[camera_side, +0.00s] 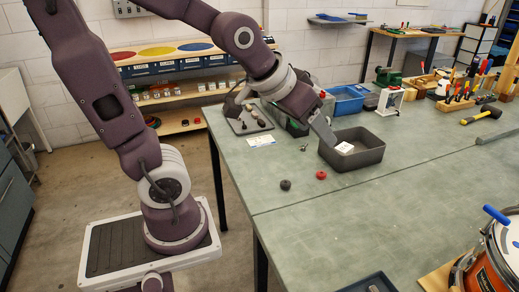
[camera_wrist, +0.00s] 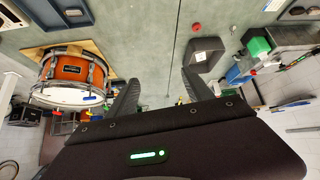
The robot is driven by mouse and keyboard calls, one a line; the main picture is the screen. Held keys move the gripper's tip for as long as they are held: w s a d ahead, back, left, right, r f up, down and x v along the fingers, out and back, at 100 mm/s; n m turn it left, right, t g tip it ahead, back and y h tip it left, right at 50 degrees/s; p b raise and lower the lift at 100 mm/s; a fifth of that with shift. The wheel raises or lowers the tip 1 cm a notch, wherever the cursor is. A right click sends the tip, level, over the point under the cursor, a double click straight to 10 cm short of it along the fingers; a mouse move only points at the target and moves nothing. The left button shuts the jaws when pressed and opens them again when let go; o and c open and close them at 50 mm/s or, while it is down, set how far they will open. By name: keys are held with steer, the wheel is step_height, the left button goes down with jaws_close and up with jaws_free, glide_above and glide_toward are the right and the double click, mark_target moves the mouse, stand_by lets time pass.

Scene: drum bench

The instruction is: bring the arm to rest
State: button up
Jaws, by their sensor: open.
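My gripper (camera_side: 322,128) is at the end of my arm, above the green bench (camera_side: 400,165). In the side view its tip overlaps the left rim of a dark grey bin (camera_side: 366,155); I cannot tell its exact height. In the wrist view the two fingers of my gripper (camera_wrist: 160,88) stand wide apart with nothing between them. The grey bin also shows in the wrist view (camera_wrist: 212,62), beyond the right finger. A white labelled piece (camera_side: 345,148) lies in the bin.
A red knob (camera_side: 321,174) and a black knob (camera_side: 285,185) lie in front of the bin. An orange drum (camera_side: 492,262) stands at the right front. A blue tray (camera_side: 348,100), a tool rack (camera_side: 457,104) and a yellow-black hammer (camera_side: 483,114) are behind. The bench's middle front is clear.

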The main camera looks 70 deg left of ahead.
steer(key=s+d+m+g, duration=0.1)
steer(key=s+d, duration=0.1)
steer(key=s, duration=0.5)
steer(key=s+d+m+g+h, duration=0.1)
steer(key=s+d, duration=0.1)
steer(key=s, duration=0.5)
steer(key=shift+d+r, duration=0.15)
steer(key=shift+d, duration=0.15)
